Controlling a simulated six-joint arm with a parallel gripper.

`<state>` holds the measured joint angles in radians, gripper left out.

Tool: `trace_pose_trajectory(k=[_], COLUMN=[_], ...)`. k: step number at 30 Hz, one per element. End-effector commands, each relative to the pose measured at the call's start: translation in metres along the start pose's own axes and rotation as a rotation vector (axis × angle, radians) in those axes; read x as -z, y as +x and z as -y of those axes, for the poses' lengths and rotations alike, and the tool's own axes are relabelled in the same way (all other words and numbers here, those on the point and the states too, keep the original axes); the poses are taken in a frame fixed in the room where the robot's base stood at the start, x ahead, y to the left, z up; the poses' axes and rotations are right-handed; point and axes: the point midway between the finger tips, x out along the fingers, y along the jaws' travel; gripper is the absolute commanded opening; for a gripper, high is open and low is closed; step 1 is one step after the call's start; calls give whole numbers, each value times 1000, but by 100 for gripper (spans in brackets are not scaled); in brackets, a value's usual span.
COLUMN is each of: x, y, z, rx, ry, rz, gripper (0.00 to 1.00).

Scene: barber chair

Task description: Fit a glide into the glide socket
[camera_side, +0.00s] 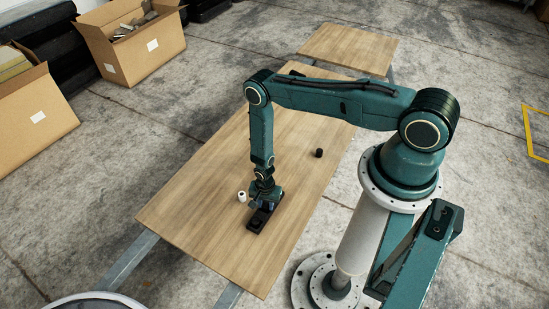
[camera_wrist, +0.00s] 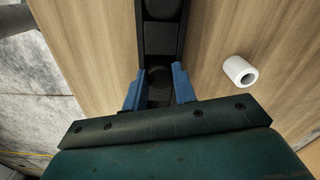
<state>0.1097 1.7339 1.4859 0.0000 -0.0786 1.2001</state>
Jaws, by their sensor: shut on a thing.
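My gripper (camera_wrist: 158,84) points down over a black block-like fixture (camera_side: 256,225) on the wooden table. Its blue fingers are closed on a dark round piece (camera_wrist: 158,77), seemingly the glide, which is hard to make out against the black fixture. In the wrist view the fixture (camera_wrist: 146,40) runs away from me as a long dark strip with raised edges. The glide socket cannot be told apart from the fixture under the gripper. I cannot tell whether the glide touches it. The side view also shows my gripper (camera_side: 264,204), hiding part of the fixture.
A small black cylinder (camera_side: 319,154) stands farther back on the table (camera_side: 190,215). Cardboard boxes (camera_side: 135,50) are on the floor. Much of the tabletop is clear.

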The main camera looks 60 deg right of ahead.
Motion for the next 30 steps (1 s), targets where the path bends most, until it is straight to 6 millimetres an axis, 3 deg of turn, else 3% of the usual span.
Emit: trace_pose_trajectory(k=[3,4,6,7,20,30], x=[0,0,0,0,0,0], y=[3,2,2,2,-1,-28], z=[0,0,0,0,0,1], rx=[0,0,0,0,0,1], ry=[0,0,0,0,0,0], rz=[0,0,0,0,0,0], gripper=[6,33,47,49,49,49])
